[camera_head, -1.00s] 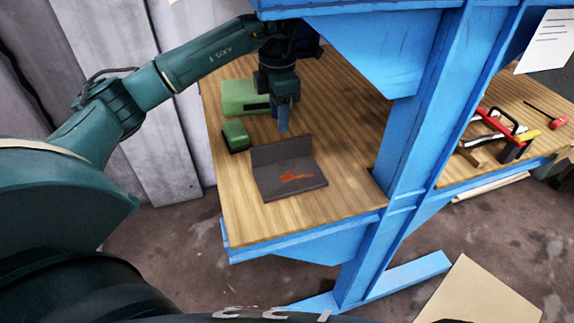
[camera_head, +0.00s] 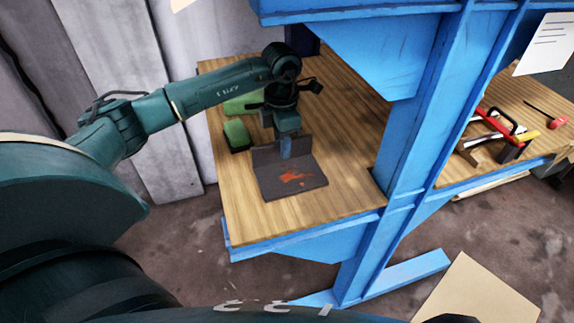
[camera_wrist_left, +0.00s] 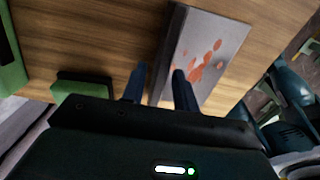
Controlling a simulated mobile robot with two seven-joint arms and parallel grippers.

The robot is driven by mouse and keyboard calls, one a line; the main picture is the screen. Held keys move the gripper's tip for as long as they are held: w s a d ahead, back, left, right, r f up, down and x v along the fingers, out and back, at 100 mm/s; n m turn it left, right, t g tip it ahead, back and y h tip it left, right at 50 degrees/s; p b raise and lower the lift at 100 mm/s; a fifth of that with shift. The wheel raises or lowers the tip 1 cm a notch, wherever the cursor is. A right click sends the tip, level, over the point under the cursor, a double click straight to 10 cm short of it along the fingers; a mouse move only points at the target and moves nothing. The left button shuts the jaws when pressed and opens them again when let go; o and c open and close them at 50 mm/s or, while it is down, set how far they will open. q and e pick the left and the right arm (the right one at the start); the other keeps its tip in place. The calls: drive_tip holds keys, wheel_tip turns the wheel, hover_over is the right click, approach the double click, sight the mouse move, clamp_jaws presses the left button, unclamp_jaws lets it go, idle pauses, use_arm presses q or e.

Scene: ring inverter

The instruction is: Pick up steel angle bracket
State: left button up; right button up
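The steel angle bracket (camera_head: 307,184) is a dark grey L-shaped plate with orange-red marks. It lies on the wooden bench top, one leg flat and one leg upright at its far side. My left gripper (camera_head: 287,147) points down at the upright leg and partly hides it. In the left wrist view the bracket (camera_wrist_left: 215,45) is at the upper right, and the blue fingers of my left gripper (camera_wrist_left: 160,70) are spread apart, one on each side of the upright leg's edge. Contact cannot be told. My right gripper is not in view.
Behind the bracket lie a small green block (camera_head: 236,134) and a larger green object (camera_head: 243,103), partly hidden by my arm. A blue steel post (camera_head: 408,150) stands right of the bench top (camera_head: 345,165). Tools (camera_head: 500,135) lie on the bench beyond it.

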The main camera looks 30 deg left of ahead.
use_arm(q)
clamp_jaws()
idle(1.1)
drive_tip(key=shift+w+r, duration=0.2)
drive_tip(key=shift+r, duration=0.1)
